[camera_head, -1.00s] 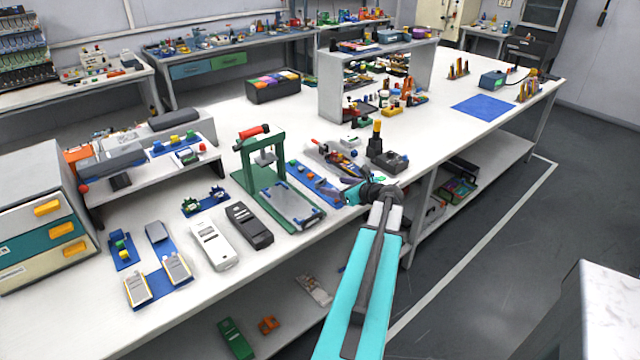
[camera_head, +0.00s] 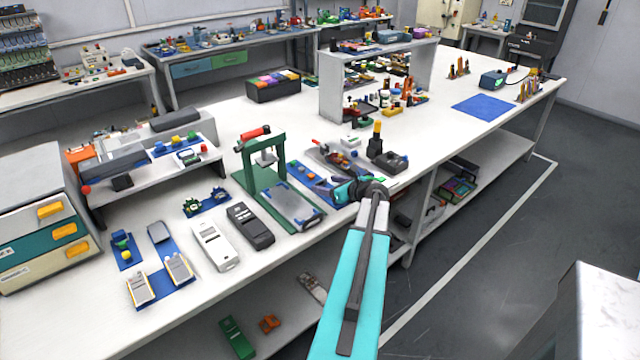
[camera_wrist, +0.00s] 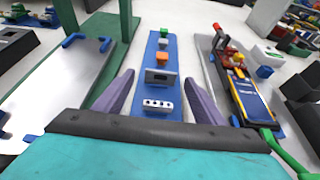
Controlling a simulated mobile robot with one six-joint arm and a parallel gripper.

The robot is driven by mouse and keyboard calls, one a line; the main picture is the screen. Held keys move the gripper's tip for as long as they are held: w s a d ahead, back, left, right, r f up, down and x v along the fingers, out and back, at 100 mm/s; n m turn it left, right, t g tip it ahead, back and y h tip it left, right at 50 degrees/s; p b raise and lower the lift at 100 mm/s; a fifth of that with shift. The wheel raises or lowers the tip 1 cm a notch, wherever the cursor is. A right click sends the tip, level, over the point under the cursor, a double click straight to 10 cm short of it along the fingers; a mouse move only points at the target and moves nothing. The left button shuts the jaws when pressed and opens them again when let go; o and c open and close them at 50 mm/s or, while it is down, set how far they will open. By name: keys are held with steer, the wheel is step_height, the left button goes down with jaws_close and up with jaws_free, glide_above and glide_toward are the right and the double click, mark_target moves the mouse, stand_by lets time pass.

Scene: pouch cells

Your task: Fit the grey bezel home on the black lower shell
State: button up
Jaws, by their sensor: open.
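A small grey part with a dark window, which looks like the bezel (camera_wrist: 161,78), lies on a blue strip (camera_wrist: 151,52) in the wrist view. My gripper (camera_wrist: 159,80) is open and empty above the strip, one purple finger on each side of that part. My gripper also shows in the head view (camera_head: 345,190), over the front of the bench. A black handset-like casing (camera_head: 250,226), which looks like the lower shell, lies left of the green press in the head view. In that view my wrist hides part of the strip.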

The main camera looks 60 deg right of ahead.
mark_target(321, 183)
steer(key=shift+x, duration=1.2)
steer(key=c, duration=1.1)
